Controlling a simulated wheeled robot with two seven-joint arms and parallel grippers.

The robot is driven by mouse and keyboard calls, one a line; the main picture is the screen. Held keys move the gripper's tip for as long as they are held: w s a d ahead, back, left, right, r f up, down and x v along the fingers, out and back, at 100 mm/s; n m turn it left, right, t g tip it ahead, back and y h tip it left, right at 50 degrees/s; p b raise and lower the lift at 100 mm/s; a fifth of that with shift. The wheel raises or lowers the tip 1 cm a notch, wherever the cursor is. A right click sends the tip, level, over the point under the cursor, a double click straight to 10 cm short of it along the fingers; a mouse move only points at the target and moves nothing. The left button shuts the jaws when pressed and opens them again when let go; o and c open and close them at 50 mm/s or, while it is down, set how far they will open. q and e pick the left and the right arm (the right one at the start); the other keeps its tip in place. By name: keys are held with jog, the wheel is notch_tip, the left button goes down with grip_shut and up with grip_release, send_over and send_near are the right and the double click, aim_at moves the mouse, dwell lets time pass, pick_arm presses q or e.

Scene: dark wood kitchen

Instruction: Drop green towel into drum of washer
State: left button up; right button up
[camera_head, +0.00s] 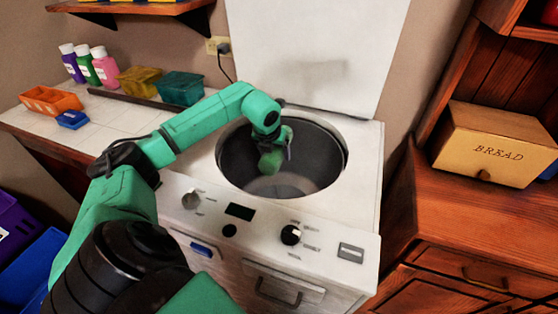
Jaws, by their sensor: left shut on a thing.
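The white washer (366,165) stands in the middle with its lid (310,50) raised against the wall. Its round drum (318,160) is open at the top. My left arm reaches over from the left, and my left gripper (284,146) is inside the drum opening, toward its left side. The gripper is shut on the green towel (268,162), which hangs as a small bunched piece inside the opening. Part of the gripper and towel blend together in colour. My right gripper is out of view.
A bread box (497,143) sits on the wooden cabinet at right. Blue and purple bins stand at lower left.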

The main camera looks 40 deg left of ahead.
pick_arm(q)
jog(key=o, duration=1.3)
jog(key=shift+r, duration=0.1)
jog(key=b+v, duration=0.1)
jog(key=v, duration=1.3)
jog(key=shift+s+r, duration=0.1)
jog(key=shift+r, duration=0.15)
